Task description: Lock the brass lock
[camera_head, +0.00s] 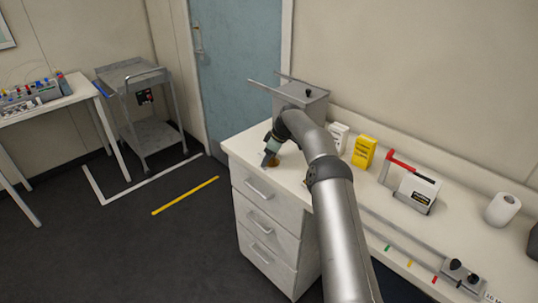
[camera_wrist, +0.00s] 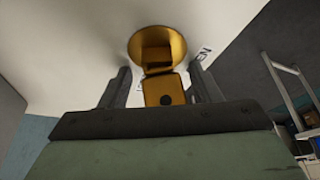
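The brass lock (camera_wrist: 157,45) shows in the wrist view as a round brass cup with a square recess, set against a white surface. A brass plate (camera_wrist: 164,88) with a dark round spot joins its lower edge. In the head view only a small brown-gold bit of the lock (camera_head: 274,162) shows by the fingertips, on the white counter near its left end. My gripper (camera_wrist: 163,82) is open, its two dark fingers on either side of the brass plate with gaps visible on both sides. In the head view my gripper (camera_head: 269,160) points down at the counter and partly hides the lock.
A grey metal box (camera_head: 302,100) with rods stands behind my arm. A yellow box (camera_head: 364,152), a white device with a red handle (camera_head: 416,192) and a paper roll (camera_head: 502,209) stand along the counter. A grey trolley (camera_head: 150,110) stands left; the floor before the drawers is clear.

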